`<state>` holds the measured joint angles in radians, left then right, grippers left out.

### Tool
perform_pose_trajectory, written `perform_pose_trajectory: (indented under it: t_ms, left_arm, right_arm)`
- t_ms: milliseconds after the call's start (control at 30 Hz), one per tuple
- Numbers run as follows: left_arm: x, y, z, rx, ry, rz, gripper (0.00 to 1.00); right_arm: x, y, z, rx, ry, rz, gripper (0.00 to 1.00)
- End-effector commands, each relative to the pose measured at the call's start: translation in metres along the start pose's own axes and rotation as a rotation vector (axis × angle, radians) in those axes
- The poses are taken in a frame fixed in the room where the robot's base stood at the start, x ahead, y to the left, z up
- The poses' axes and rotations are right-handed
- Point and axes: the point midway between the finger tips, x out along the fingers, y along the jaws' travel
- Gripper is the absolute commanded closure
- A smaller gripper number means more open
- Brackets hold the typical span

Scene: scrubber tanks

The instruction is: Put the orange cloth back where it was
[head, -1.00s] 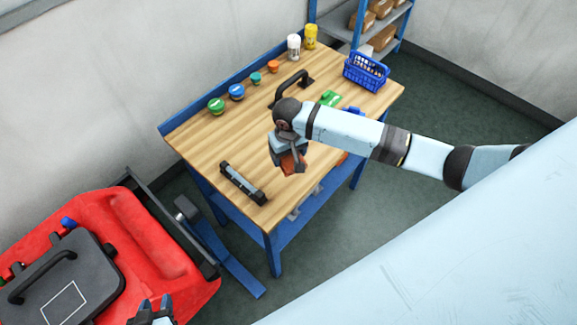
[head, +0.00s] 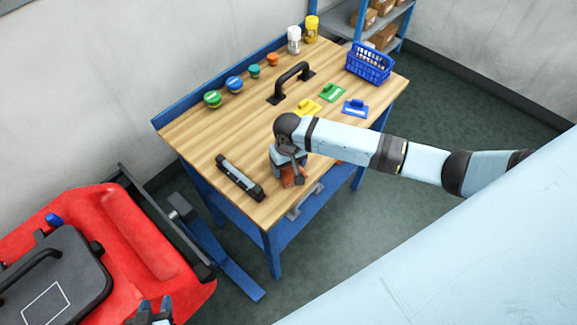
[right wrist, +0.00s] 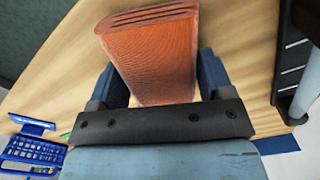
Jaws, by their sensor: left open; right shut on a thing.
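The orange cloth (head: 289,172) is a folded pad held in my right gripper (head: 290,168), near the front edge of the workbench. In the right wrist view the cloth (right wrist: 155,60) sits between the two fingers of the right gripper (right wrist: 158,66), its folded layers at the far end, with the wooden top behind it. Whether it touches the bench I cannot tell. My left gripper (head: 150,316) is open and empty at the bottom edge of the head view, by the red machine; only its tips show.
The workbench (head: 205,135) carries a black-ended bar (head: 240,177), a black handle (head: 291,80), yellow, green and blue pads, several lidded pots, two bottles and a blue basket (head: 369,64). A bit of orange shows beyond my right arm. The red machine (head: 130,235) stands at left.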

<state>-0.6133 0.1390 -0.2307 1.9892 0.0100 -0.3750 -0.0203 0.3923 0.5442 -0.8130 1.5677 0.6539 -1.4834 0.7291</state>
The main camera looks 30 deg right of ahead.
Motion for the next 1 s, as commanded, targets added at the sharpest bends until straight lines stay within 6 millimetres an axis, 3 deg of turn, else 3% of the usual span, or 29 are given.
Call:
perform_pose_trajectory:
  t_ms: [200,233,333,667,1000]
  left_arm:
    - [-0.002,0.001,-0.003,-0.002,0.006,0.0,0.59]
    - [-0.002,0.001,-0.003,-0.002,0.006,0.0,0.59]
    - [-0.002,0.001,-0.002,-0.002,0.006,-0.001,0.59]
    - [-0.001,-0.002,0.001,-0.002,0.002,-0.006,0.59]
    - [-0.031,-0.006,-0.04,-0.001,0.007,-0.019,0.59]
  right_arm:
    - [0.003,0.0,0.0,0.0,-0.001,0.0,0.52]
    - [0.003,0.0,0.0,0.0,0.0,0.0,0.22]
    - [0.003,0.0,0.0,0.0,0.0,0.0,0.01]
    - [0.0,0.0,0.0,-0.001,0.001,0.0,0.01]
    - [-0.05,0.0,0.0,0.0,0.0,-0.001,0.01]
